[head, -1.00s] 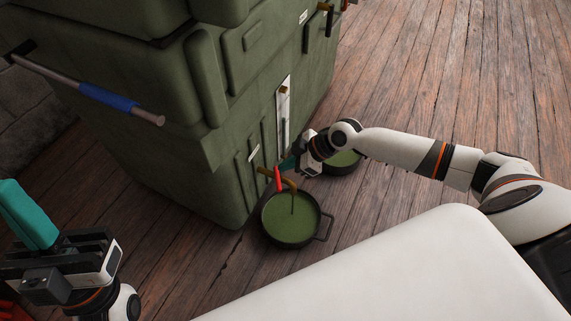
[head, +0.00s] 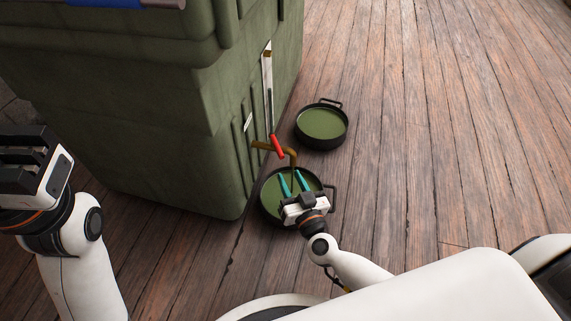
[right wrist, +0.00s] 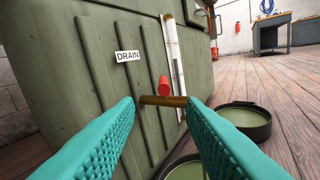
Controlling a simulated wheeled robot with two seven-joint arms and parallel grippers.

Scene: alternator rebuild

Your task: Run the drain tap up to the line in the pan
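The drain tap is a brass pipe (head: 291,154) with a red handle (head: 277,147), low on the green housing (head: 170,110). Both also show in the right wrist view, the pipe (right wrist: 163,100) crosswise and the handle (right wrist: 164,85) above it. A dark pan (head: 264,208) with a green inside is below the spout. A thin dark line hangs from the spout; I cannot tell whether it is flowing liquid. No line in the pan is discernible. My right gripper (head: 294,182) is open and empty, pointing at the tap from the front.
A second pan (head: 322,124) with a green inside stands behind on the plank floor (head: 430,150). A white label reading DRAIN (right wrist: 127,57) and a pale upright strip (right wrist: 173,55) are on the housing. The floor at right is clear.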

